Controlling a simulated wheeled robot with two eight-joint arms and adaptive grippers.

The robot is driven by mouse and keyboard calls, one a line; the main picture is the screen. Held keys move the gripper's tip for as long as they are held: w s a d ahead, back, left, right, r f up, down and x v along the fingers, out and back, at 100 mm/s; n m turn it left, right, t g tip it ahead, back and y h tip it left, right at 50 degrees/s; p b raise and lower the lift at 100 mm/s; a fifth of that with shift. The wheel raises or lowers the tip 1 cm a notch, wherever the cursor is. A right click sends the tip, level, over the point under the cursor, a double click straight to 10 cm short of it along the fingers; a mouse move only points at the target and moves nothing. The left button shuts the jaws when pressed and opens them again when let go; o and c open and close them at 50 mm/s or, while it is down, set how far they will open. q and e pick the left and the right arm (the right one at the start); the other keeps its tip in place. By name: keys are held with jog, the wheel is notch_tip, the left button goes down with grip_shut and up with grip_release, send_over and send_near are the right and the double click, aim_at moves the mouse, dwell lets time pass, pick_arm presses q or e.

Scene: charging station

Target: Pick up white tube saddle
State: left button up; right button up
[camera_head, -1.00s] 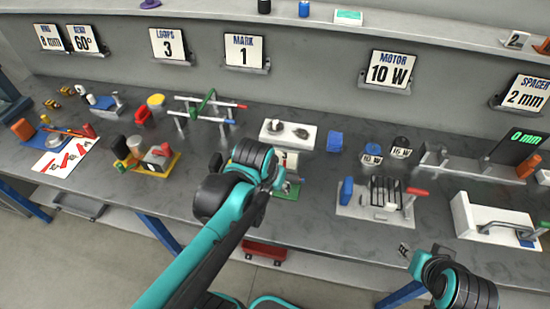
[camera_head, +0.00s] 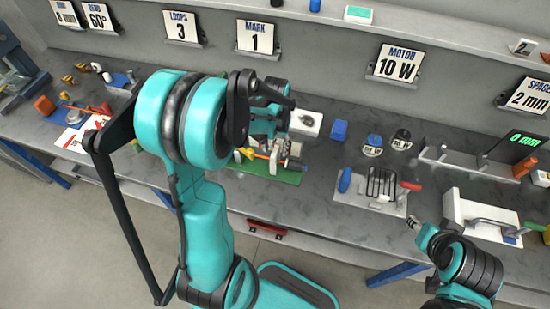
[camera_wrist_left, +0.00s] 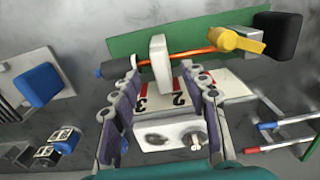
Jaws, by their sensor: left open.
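A white upright block that looks like the tube saddle (camera_wrist_left: 159,60) stands at the orange rod (camera_wrist_left: 195,53) by the green board (camera_wrist_left: 130,43) in the left wrist view. My left gripper (camera_wrist_left: 161,75) is open, its fingertips on either side of the block's lower part; I cannot tell whether they touch it. In the head view the white block (camera_head: 274,158) shows small over the green board (camera_head: 285,174), below my left gripper (camera_head: 268,135), which my arm partly hides. My right gripper (camera_head: 415,224) is at the lower right, its fingers too small to read.
A yellow piece (camera_wrist_left: 238,40) and a dark block (camera_wrist_left: 278,35) stand at the rod's right end. A white block with a knob (camera_wrist_left: 165,133) lies between the finger bases in the wrist view. A blue block (camera_head: 339,130) and a slotted fixture (camera_head: 360,202) stand to the right.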

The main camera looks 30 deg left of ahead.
aim_at(275, 151)
pick_arm(q)
jog(key=f, duration=0.2)
jog(key=f+b, duration=0.1)
jog(key=f, duration=0.1)
jog(key=shift+w+a, duration=0.15)
jog(key=shift+w, duration=0.05)
jog(key=shift+r, duration=0.15)
grip_shut()
